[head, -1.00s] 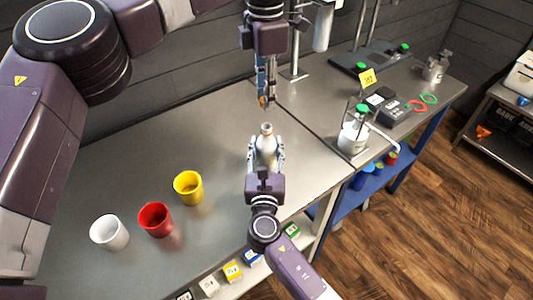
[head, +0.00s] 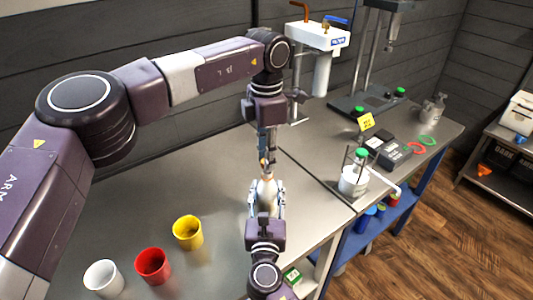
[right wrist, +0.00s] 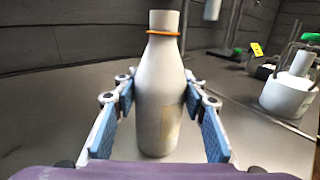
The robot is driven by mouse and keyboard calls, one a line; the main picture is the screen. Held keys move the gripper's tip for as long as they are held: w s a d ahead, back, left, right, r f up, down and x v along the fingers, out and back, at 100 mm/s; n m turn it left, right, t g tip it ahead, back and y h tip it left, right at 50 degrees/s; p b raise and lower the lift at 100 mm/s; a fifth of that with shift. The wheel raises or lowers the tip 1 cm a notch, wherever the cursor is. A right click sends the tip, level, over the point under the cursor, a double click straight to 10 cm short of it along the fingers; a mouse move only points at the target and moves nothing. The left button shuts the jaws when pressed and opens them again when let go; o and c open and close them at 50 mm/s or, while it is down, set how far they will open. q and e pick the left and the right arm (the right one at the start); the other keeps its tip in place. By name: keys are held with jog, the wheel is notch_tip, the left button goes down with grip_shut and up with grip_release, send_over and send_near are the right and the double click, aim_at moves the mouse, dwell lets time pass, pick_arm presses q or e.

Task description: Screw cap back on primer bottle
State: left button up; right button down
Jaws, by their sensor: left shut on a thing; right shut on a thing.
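The primer bottle (head: 267,188) is white and stands upright over the steel table. In the right wrist view the bottle (right wrist: 160,95) has a pale label and an orange ring at its neck. My right gripper (head: 266,203) is shut on the bottle's body, its blue pads on either side in the wrist view. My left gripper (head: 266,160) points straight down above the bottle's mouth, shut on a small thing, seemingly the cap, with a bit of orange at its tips. The cap is mostly hidden by the fingers. I cannot tell whether it touches the neck.
White (head: 104,279), red (head: 153,266) and yellow (head: 188,232) cups stand at the front left. A white green-topped container (head: 353,181) is to the right, past a seam in the table. A tap unit (head: 318,36) rises behind. Bare steel lies left of the bottle.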

pick_arm(q)
jog(key=shift+f, duration=0.15)
jog(key=shift+f, duration=0.75)
jog(key=shift+f, duration=0.6)
dwell(0.4)
jog(key=m, duration=2.9)
jog(key=shift+w+d, duration=0.1)
jog(key=shift+d, duration=0.05)
